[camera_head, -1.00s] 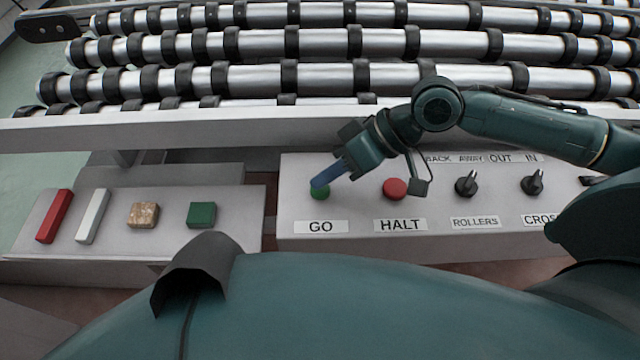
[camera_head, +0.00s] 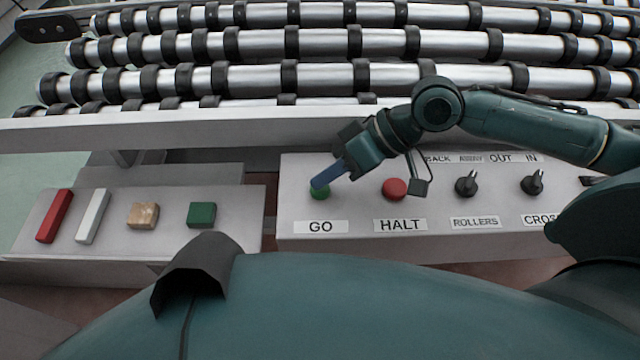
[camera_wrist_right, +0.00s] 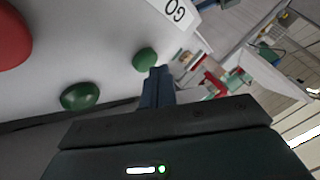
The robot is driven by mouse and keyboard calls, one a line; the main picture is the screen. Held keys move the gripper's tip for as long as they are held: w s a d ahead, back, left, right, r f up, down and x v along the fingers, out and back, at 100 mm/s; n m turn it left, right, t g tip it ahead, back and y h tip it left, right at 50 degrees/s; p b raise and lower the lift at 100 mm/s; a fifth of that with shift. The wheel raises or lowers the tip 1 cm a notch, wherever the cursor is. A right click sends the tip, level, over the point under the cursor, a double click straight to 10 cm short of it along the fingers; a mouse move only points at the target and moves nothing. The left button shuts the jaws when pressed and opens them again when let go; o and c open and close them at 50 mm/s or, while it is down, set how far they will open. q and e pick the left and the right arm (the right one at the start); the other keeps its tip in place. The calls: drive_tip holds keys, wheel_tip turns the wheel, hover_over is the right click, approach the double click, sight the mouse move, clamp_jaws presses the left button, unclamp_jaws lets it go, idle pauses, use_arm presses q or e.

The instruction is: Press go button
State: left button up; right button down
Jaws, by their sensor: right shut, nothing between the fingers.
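The green GO button (camera_head: 320,193) is on the grey panel above the GO label (camera_head: 320,227). My right gripper (camera_head: 320,182) is shut and empty, its blue fingertips over the button in the head view and partly covering it. Whether they touch it cannot be told. In the right wrist view, the shut fingers (camera_wrist_right: 157,76) end beside a small green round shape (camera_wrist_right: 145,58). A larger green dome (camera_wrist_right: 80,96) lies to their left, and the GO label (camera_wrist_right: 176,9) is above. My left gripper is not in view.
The red HALT button (camera_head: 395,189) is right of GO, then the black ROLLERS knob (camera_head: 467,185) and another knob (camera_head: 533,183). A lower tray (camera_head: 120,236) at left holds red, white, tan and green blocks. Conveyor rollers (camera_head: 330,80) run behind a pale rail.

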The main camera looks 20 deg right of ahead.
drive_tip(key=shift+f, duration=0.1)
idle(0.3)
drive_tip(key=shift+f, duration=0.4)
drive_tip(key=shift+r+p, duration=0.45)
drive_tip(key=shift+p, duration=0.55)
